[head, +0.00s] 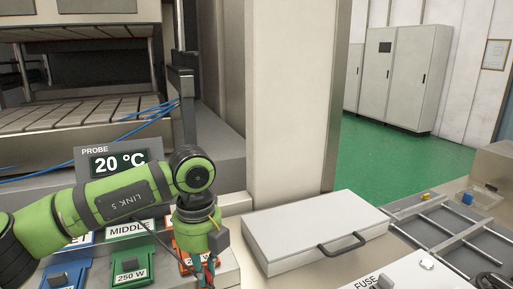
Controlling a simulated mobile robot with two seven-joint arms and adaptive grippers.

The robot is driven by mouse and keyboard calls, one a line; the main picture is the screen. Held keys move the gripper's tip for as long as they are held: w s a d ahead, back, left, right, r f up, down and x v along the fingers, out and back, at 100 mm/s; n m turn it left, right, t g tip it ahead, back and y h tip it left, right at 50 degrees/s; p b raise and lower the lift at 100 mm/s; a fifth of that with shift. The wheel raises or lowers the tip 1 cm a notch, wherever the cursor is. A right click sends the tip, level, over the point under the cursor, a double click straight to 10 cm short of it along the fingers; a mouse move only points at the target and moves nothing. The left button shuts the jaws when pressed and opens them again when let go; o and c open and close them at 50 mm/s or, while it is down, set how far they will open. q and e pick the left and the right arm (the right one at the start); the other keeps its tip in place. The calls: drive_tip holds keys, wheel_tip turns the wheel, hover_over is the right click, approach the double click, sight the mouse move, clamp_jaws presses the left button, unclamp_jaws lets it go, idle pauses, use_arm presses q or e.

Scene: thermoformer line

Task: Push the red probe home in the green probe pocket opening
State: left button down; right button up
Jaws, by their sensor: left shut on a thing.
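My left arm comes in from the left, and its gripper (208,272) points down at the bottom of the view, in front of the orange block. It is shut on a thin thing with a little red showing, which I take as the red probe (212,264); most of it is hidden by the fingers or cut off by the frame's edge. The green block (130,267), labelled 250 W, stands left of the gripper under the MIDDLE sign. I cannot make out its probe pocket opening. My right gripper is out of view.
A PROBE display (119,162) reading 20 °C stands behind my arm. A blue block (66,277) sits left of the green one, an orange block (186,256) to its right. A white lidded case (315,232) lies right of the gripper. Blue cables (140,122) hang behind.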

use_arm(q)
drive_tip(key=shift+s+d, duration=0.1)
drive_tip(key=shift+d, duration=0.05)
drive_tip(key=shift+r+p, duration=2.3)
drive_tip(key=shift+r, duration=1.75)
